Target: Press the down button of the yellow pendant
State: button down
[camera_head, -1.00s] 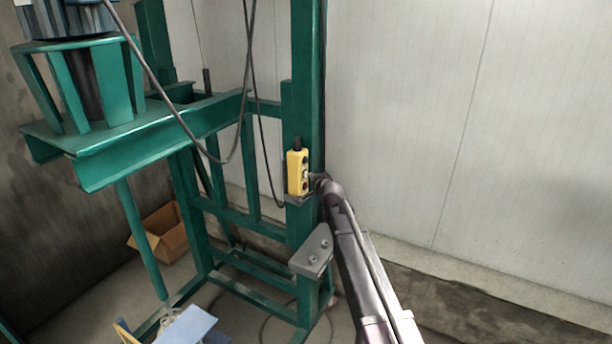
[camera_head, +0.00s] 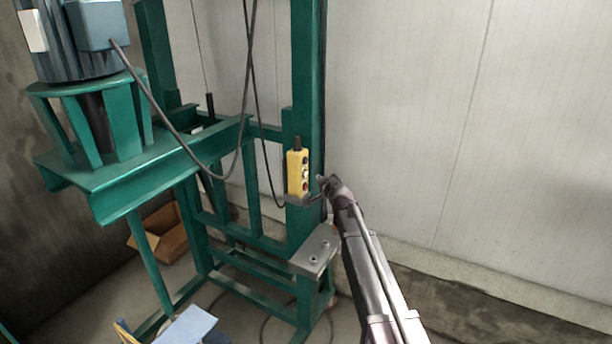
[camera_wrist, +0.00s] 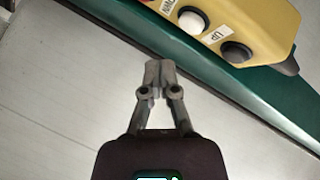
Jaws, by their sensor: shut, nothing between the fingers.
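The yellow pendant (camera_head: 293,174) hangs upright against a green post in the head view. Its face has several round buttons, including a red one low down. In the wrist view the pendant (camera_wrist: 262,22) crosses the top right, partly cut off. A dark button (camera_wrist: 236,51) has a label reading UP beside it, and a white button (camera_wrist: 193,19) lies to its left. The down button cannot be made out. My gripper (camera_head: 321,179) is just right of the pendant, with a small gap. In the wrist view the gripper (camera_wrist: 158,66) has its fingertips together, empty, apart from the pendant.
The green post (camera_head: 309,75) stands behind the pendant. A green carriage (camera_head: 105,190) with a motor (camera_head: 75,45) is at left. A cable (camera_head: 165,110) loops from the motor. A grey bracket (camera_head: 316,252) lies below the pendant. White wall panels (camera_head: 420,110) leave free room right.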

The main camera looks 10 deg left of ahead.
jog(key=shift+s+d, duration=0.25)
jog(key=shift+d, duration=0.4)
jog(key=shift+s+d, duration=0.2)
jog(key=shift+d, duration=0.4)
jog(key=s+d+f+n+g+h+b, duration=0.2)
jog(key=s+d+f+g, duration=0.2)
jog(key=s, duration=0.9)
jog(key=s+d+f+n+g+h+b, duration=0.2)
jog(key=s+d+f+g, duration=0.3)
jog(key=s+d+f, duration=0.5)
jog(key=s+d+f+n+g+h+b, duration=0.2)
jog(key=s+d+f, duration=0.5)
jog(key=s+d, duration=0.4)
jog(key=s+g+b, duration=0.1)
jog(key=s+g, duration=0.1)
jog(key=s, duration=0.4)
jog(key=shift+s+d+f+g+h, duration=0.2)
jog(key=shift+d+f+g+h, duration=0.05)
jog(key=shift+f+g+h, duration=0.15)
jog(key=shift+a, duration=0.1)
